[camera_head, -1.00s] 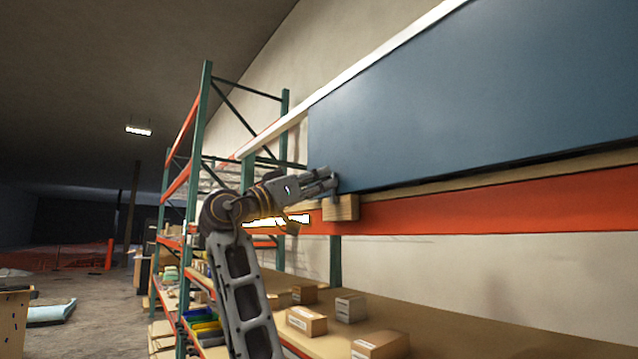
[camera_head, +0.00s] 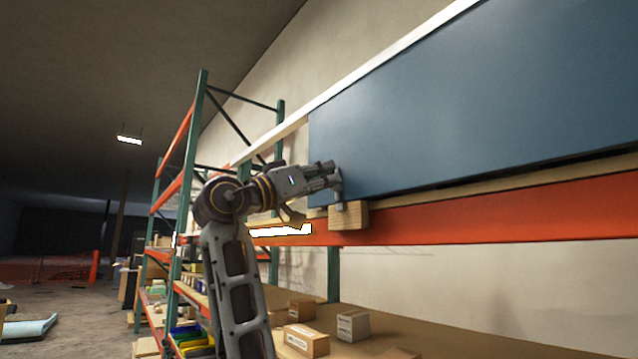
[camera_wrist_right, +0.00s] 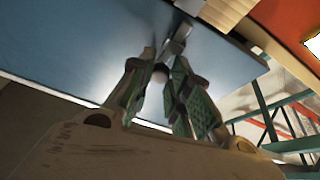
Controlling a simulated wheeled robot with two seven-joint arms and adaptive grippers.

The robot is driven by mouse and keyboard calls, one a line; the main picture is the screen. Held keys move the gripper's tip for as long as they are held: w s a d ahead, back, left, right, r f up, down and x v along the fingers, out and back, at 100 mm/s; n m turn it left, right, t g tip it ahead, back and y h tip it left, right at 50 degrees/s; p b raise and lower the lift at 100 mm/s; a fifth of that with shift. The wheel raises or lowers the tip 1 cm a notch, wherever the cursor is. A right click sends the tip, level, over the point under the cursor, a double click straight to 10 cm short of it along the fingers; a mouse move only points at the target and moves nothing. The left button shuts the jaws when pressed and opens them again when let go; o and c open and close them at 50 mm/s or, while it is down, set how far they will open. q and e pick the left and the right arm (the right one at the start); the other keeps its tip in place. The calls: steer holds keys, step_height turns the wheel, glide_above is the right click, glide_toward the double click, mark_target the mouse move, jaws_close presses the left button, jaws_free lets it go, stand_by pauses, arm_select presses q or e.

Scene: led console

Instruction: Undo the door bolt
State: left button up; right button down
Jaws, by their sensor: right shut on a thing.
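The door is a large blue panel (camera_head: 450,110) on the right of the head view. It also fills the top left of the wrist view (camera_wrist_right: 70,50). A grey metal bolt (camera_head: 337,188) stands at its lower left edge, just above a wooden block (camera_head: 349,216). My right gripper (camera_head: 328,177) is shut on the bolt, at the door's lower left. In the wrist view my right fingers (camera_wrist_right: 160,78) converge near the grey bolt (camera_wrist_right: 178,38); the exact contact is hard to see. My left gripper is not in view.
An orange beam (camera_head: 480,217) runs below the door. A shelf with several cardboard boxes (camera_head: 305,340) lies lower down. A green and orange rack (camera_head: 186,190) stands to the left. Open floor (camera_head: 70,310) shows at the far left.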

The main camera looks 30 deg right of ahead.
steer(key=shift+s+r, duration=0.3)
steer(key=shift+s, duration=0.1)
steer(key=c, duration=1.6)
jaws_free()
steer(key=shift+o, duration=1.4)
steer(key=shift+s, duration=0.2)
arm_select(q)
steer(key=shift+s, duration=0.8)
arm_select(e)
steer(key=shift+w+f, duration=0.15)
steer(key=shift+w, duration=0.05)
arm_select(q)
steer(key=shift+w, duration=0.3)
arm_select(e)
steer(key=v, duration=1.2)
steer(key=shift+s, duration=0.15)
steer(key=shift+r, duration=0.25)
